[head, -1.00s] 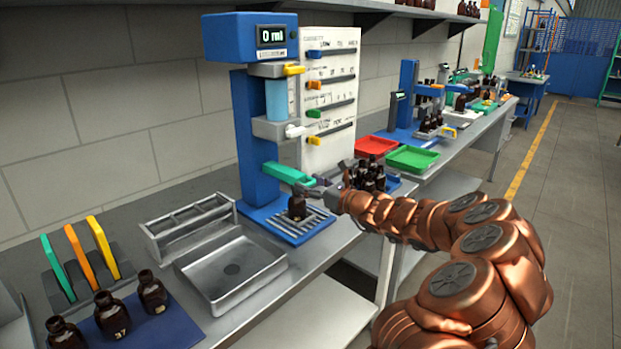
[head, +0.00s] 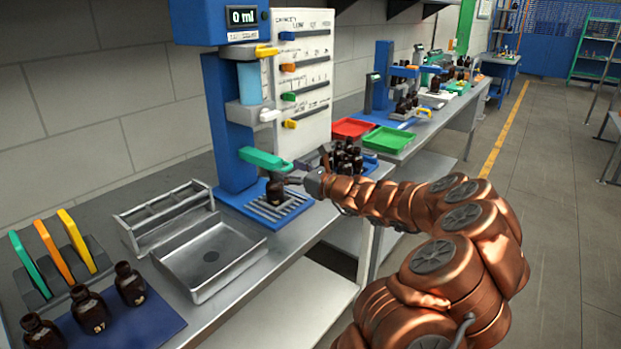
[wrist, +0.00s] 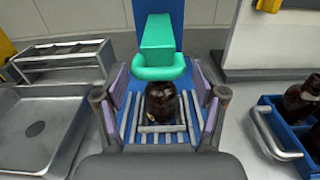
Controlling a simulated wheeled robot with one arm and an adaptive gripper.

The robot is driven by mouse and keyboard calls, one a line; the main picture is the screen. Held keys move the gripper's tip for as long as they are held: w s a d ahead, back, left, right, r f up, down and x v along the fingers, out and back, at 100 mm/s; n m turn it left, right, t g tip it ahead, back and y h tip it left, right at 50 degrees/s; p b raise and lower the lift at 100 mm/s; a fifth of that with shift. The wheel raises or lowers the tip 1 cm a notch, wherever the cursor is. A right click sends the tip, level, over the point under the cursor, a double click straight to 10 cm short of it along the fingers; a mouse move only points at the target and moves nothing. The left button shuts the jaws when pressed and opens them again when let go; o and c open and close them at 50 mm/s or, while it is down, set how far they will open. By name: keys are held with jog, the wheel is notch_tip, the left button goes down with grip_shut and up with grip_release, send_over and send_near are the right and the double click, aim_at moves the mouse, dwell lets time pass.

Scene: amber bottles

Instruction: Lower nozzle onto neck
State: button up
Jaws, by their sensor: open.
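A blue filling station (head: 228,130) stands on the bench, with a teal nozzle arm (head: 263,158) jutting out low on its column. An amber bottle (head: 275,190) stands upright on the slatted drip tray (head: 262,212) below that arm. In the wrist view the teal arm (wrist: 158,72) lies just beyond and above the bottle (wrist: 162,102); I cannot tell whether they touch. My gripper (wrist: 160,96) is open, its fingers spread left and right of the bottle with gaps on both sides. In the head view my gripper (head: 294,180) is beside the bottle, partly covering it.
A steel sink tray (head: 210,258) and a divided rack (head: 165,215) stand left of the station. A blue crate of amber bottles (wrist: 275,110) is close on the right. Numbered bottles (head: 90,308) stand on a blue mat at front left. The station's display reads 0 ml.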

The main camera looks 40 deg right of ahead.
jog(key=v, duration=1.1)
dwell(0.6)
